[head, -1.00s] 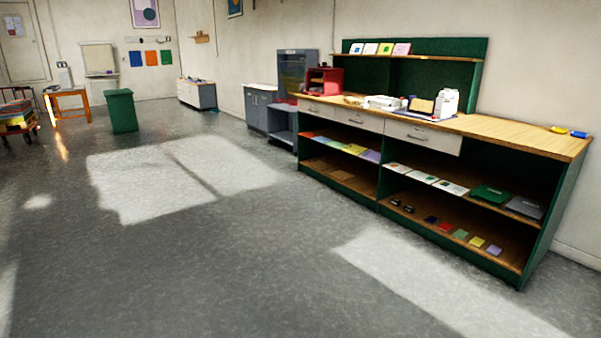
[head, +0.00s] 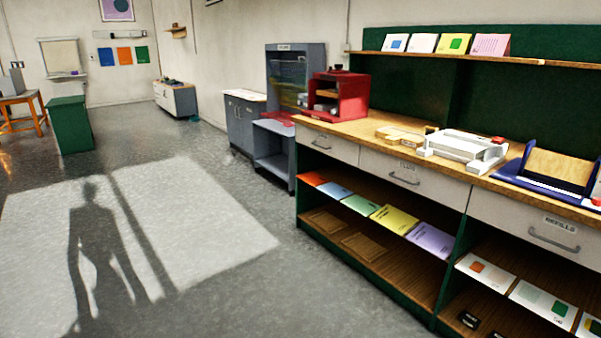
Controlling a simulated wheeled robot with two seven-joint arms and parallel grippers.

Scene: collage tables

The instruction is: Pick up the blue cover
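A light blue cover (head: 334,190) lies flat on the upper open shelf (head: 395,260) under the left part of the long workbench. It is in a row between an orange cover (head: 312,178) and a green cover (head: 359,204). A yellow cover (head: 394,219) and a purple cover (head: 430,240) lie farther right in the row. Neither of my grippers is in view.
The workbench top (head: 345,127) carries a red cabinet (head: 340,95), a white device (head: 462,147) and a blue trimmer-like tool (head: 550,180). Drawers (head: 405,173) sit above the shelf. A green bin (head: 70,125) stands far left. The floor before the bench is clear.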

